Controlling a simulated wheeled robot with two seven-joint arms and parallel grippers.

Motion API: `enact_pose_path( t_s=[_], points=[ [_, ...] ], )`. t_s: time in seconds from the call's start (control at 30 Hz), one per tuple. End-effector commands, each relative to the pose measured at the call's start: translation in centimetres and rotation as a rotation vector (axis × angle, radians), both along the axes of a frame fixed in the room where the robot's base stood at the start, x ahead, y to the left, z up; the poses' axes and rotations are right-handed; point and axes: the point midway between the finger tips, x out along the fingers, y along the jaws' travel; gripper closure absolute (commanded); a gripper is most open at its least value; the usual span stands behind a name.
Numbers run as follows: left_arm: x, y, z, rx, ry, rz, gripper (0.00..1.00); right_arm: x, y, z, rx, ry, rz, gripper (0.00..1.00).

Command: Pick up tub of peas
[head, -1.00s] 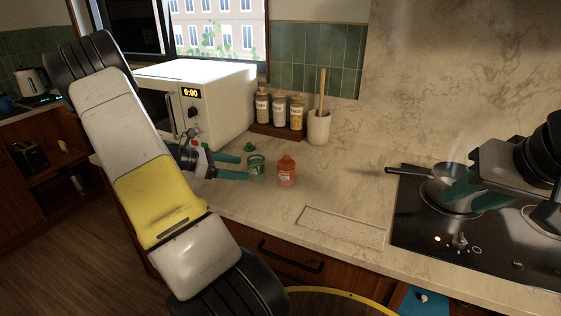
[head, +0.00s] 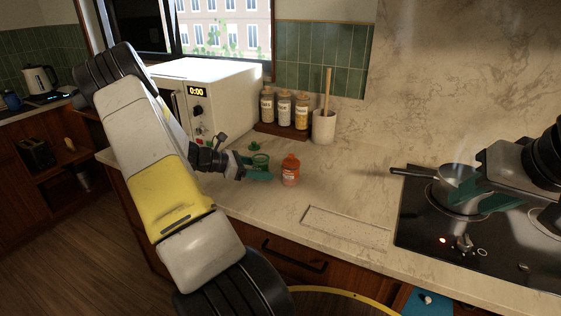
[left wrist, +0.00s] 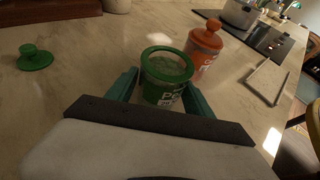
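The tub of peas (head: 260,161) is a green-rimmed, open-topped tub with a printed label, upright on the counter; it also shows in the left wrist view (left wrist: 165,70), its contents pale green. My left gripper (head: 259,171) is open, with its teal fingers on either side of the tub; whether they touch it I cannot tell. A green knobbed lid (left wrist: 35,57) lies apart on the counter, behind the tub in the head view (head: 255,146). My right gripper (head: 484,193) is open at the saucepan, its hold on anything not visible.
An orange lidded jar (head: 290,171) stands close to the tub's right. Behind are a microwave (head: 222,105), several spice jars (head: 285,108) and a utensil crock (head: 324,127). A steaming saucepan (head: 452,190) sits on the hob (head: 420,228).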

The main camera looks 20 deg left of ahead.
Motion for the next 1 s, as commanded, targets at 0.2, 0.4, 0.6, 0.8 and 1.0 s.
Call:
enact_pose_path(
  t_s=[0.2,0.4,0.6,0.8,1.0],
  points=[
    [0.0,0.0,0.0,0.0,0.0,0.0,0.85,0.0,0.0,0.0,0.0,0.0,0.0,0.64],
    [0.0,0.0,0.0,0.0,0.0,0.0,0.92,0.0,0.0,0.0,0.0,0.0,0.0,0.64],
    [0.0,0.0,0.6,0.001,-0.002,0.0,0.92,0.0,0.0,0.0,0.0,0.0,0.0,0.64],
    [0.0,0.1,2.6,0.004,-0.003,0.0,0.92,0.0,0.0,0.0,0.0,0.0,0.0,0.64],
    [-2.6,-0.5,3.9,-0.001,0.002,0.003,0.92,0.0,0.0,0.0,0.0,0.0,0.0,0.64]
  ],
)
